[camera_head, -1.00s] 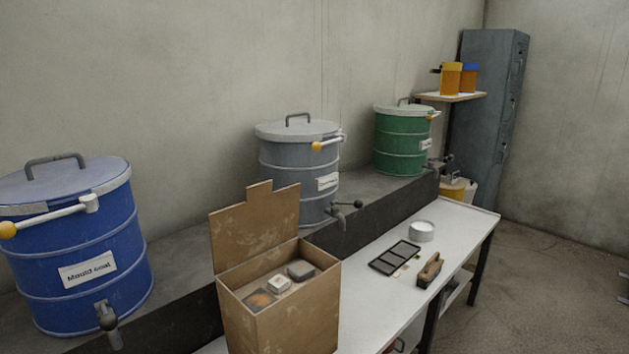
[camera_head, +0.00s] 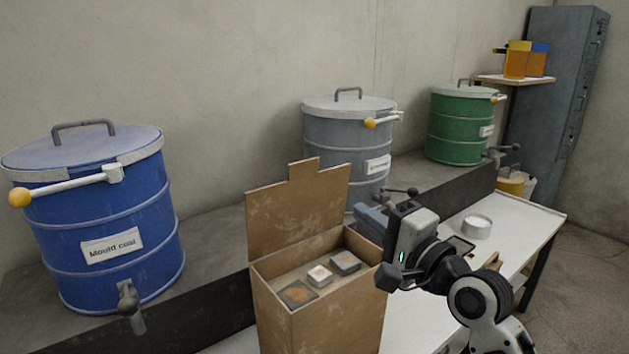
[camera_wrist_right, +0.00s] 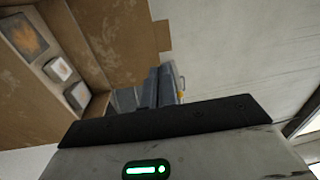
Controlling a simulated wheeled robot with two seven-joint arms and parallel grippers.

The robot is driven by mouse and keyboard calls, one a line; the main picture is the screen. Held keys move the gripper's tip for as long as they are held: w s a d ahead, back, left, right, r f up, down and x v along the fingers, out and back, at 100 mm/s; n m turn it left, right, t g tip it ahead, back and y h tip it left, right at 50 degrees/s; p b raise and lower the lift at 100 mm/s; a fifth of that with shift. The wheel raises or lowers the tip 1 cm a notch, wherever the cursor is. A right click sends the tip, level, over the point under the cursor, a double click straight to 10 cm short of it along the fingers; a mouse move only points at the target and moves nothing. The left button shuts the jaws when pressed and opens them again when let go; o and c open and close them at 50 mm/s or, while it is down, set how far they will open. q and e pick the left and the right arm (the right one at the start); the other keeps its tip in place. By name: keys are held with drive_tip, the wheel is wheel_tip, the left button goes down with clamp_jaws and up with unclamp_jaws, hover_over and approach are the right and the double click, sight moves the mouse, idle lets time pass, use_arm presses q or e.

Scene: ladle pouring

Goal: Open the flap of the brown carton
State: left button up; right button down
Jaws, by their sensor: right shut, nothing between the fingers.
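The brown carton (camera_head: 318,318) stands at the front of the white bench. Its flap (camera_head: 298,208) stands up along the back edge, leaning back a little, so the top is open. Several small blocks or pads lie inside. My right gripper (camera_head: 368,220) is just right of the flap, by the carton's back right corner; its fingers are shut and empty. In the right wrist view the shut fingers (camera_wrist_right: 148,90) show beside the flap (camera_wrist_right: 115,42) and the open carton (camera_wrist_right: 35,95). I cannot tell whether they touch the flap. My left gripper is not in view.
A blue drum (camera_head: 105,235), a grey drum (camera_head: 345,145) and a green drum (camera_head: 458,130) stand on the dark ledge behind, with taps at the front. A white round tub (camera_head: 477,228) sits on the bench (camera_head: 535,222), right of my arm.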

drive_tip(key=w+r, duration=0.1)
drive_tip(key=r, duration=0.1)
drive_tip(key=p, duration=0.1)
approach(305, 164)
drive_tip(key=x, duration=0.5)
drive_tip(key=shift+a, duration=0.1)
drive_tip(key=shift+x, duration=0.85)
drive_tip(key=shift+w, duration=0.1)
